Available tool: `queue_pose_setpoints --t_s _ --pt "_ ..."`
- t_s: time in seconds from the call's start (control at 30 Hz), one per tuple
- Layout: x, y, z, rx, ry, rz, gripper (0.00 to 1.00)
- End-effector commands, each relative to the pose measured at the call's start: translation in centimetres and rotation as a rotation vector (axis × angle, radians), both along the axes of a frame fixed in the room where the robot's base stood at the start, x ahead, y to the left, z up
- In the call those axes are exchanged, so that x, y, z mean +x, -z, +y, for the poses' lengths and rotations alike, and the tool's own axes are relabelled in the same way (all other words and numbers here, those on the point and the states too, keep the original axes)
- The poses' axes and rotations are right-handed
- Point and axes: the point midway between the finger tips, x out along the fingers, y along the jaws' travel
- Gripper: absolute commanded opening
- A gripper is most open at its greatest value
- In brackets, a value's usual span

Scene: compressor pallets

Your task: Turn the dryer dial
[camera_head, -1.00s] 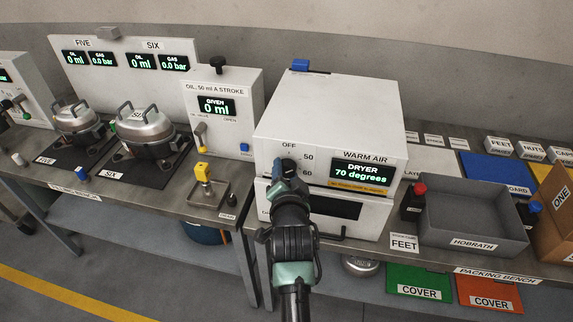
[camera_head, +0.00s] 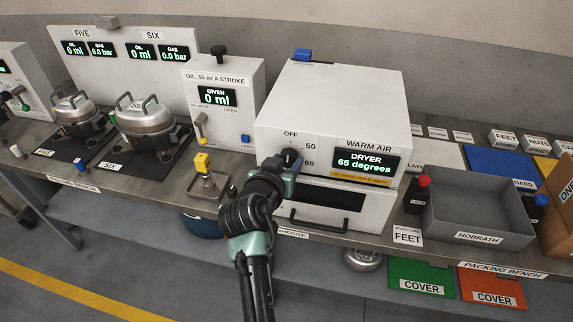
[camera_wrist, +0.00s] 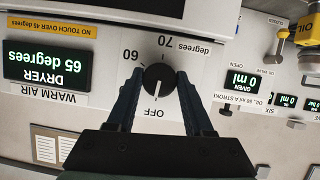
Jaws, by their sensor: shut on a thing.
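The dryer (camera_head: 335,95) is a white box with an open-looking dark slot and handle on its front. Its green display (camera_head: 365,162) reads 65 degrees, also legible upside down in the wrist view (camera_wrist: 48,66). The black round dial (camera_wrist: 158,78) sits on the dryer front, with OFF, 60 and 70 marked around it. A pale line on the dial shows on its OFF side. My gripper (camera_wrist: 158,84) is shut on the dial, one blue finger on each side. In the head view my gripper (camera_head: 290,160) hides most of the dial.
A dark handle (camera_head: 320,222) juts out below my gripper.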

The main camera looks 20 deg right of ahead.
Motion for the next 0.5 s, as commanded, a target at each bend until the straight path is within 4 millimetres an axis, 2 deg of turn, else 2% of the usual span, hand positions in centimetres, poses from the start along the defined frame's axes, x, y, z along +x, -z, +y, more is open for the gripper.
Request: queue_pose_setpoints --t_s 0.5 --pt "-0.03 0.12 -0.01 -0.081 0.001 0.057 0.0"
